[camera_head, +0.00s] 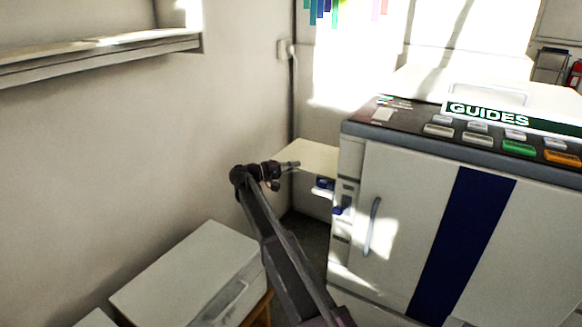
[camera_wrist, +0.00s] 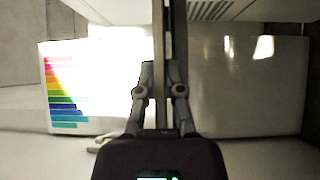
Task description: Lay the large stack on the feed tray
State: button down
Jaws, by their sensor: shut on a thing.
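My gripper (camera_wrist: 165,75) is in the middle of the wrist view, its two fingers close together. In the head view my gripper (camera_head: 292,165) is at the left end of a cream flat surface (camera_head: 318,157) beside the machine, apparently the feed tray. I cannot tell whether they touch.
The large white machine (camera_head: 400,210) with a GUIDES label (camera_head: 488,115) and buttons on top fills the right. A white box (camera_head: 190,275) stands low at the left, under a wall shelf (camera_head: 100,55). A white sheet with colour bars (camera_wrist: 65,95) shows in the wrist view.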

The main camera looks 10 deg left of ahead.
jog(key=shift+f+b, duration=0.5)
jog(key=shift+f, duration=0.05)
jog(key=c, duration=0.7)
grip_release()
jog(key=shift+v, duration=3.75)
jog(key=shift+r, duration=0.15)
